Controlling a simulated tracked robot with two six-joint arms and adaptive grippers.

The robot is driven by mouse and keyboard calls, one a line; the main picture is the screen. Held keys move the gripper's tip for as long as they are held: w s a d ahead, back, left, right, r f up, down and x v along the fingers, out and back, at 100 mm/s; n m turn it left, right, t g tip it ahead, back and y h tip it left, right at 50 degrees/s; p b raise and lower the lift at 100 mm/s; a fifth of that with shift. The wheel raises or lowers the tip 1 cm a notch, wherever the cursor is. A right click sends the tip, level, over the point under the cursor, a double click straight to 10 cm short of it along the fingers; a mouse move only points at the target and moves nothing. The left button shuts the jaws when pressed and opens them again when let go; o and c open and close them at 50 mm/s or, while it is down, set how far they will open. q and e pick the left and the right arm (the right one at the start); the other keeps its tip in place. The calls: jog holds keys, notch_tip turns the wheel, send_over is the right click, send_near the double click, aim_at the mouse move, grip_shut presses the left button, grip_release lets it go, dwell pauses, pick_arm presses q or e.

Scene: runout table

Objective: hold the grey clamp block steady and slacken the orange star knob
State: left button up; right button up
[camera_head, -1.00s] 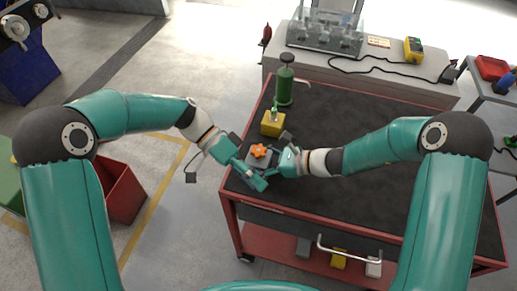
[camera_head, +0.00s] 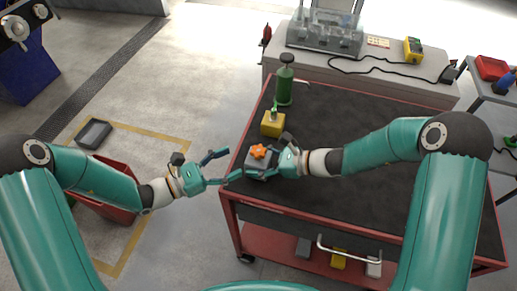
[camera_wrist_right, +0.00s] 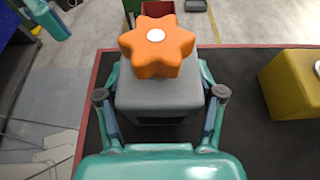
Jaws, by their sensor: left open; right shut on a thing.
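The orange star knob (camera_head: 258,151) sits on top of the grey clamp block (camera_head: 257,164), near the left edge of the dark-topped cart. In the right wrist view the knob (camera_wrist_right: 157,46) stands upright above the block (camera_wrist_right: 160,97). My right gripper (camera_wrist_right: 160,100) is shut on the block, with one finger along each side. My left gripper (camera_head: 226,167) is open and empty, to the left of the block; its fingers spread toward the cart edge, the lower one reaching close to the block in the picture. I cannot tell if it touches.
A yellow block (camera_head: 272,124) stands just behind the clamp block, with a green bottle (camera_head: 285,84) farther back. The red-rimmed cart top (camera_head: 360,140) is clear to the right. A red bin (camera_head: 112,178) stands on the floor at left.

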aim_at(258, 149)
pick_arm(q)
jog(key=x, duration=0.9)
jog(key=shift+a, duration=0.1)
jog(key=c, duration=1.2)
